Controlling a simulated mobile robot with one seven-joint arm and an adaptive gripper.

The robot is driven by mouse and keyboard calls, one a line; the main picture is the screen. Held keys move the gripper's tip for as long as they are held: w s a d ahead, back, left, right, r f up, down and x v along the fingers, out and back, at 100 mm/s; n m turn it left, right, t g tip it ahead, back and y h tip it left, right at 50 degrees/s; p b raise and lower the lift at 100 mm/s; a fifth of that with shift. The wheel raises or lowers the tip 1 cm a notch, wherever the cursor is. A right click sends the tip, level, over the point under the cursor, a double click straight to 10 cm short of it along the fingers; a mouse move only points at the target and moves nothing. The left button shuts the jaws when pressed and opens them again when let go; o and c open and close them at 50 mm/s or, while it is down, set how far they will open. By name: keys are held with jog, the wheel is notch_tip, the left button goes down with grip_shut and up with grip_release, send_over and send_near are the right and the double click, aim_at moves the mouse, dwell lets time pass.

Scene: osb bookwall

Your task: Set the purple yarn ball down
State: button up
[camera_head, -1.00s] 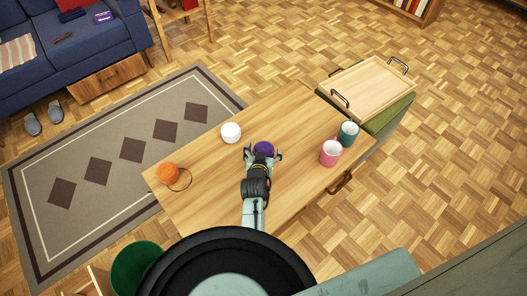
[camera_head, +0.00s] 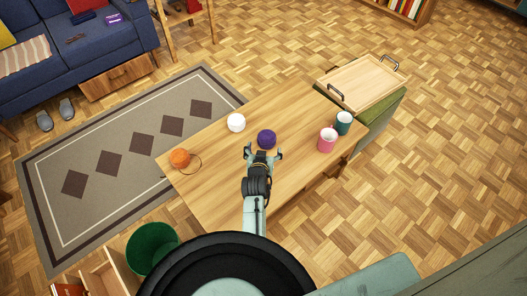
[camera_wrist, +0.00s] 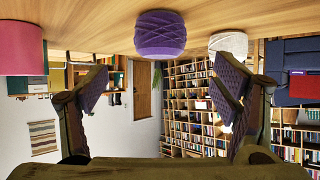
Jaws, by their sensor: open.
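The purple yarn ball (camera_head: 266,139) rests on the wooden table (camera_head: 225,160), near its middle. It also shows in the wrist view (camera_wrist: 160,35), where the picture is upside down. My gripper (camera_head: 263,153) is open and empty on the near side of the ball, with its two fingers spread apart. In the wrist view its fingers (camera_wrist: 160,95) stand wide with nothing between them, and the ball lies beyond the fingertips, apart from them.
A white yarn ball (camera_head: 236,122) and an orange one (camera_head: 180,159) with a loose strand sit to the left on the table. A pink mug (camera_head: 327,140) and a teal mug (camera_head: 343,123) stand at the right. A wooden tray (camera_head: 362,82) lies on a green seat beyond.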

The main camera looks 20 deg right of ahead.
jog(key=shift+s+a+r, duration=0.1)
jog(key=shift+s+a, duration=0.05)
jog(key=shift+s, duration=0.1)
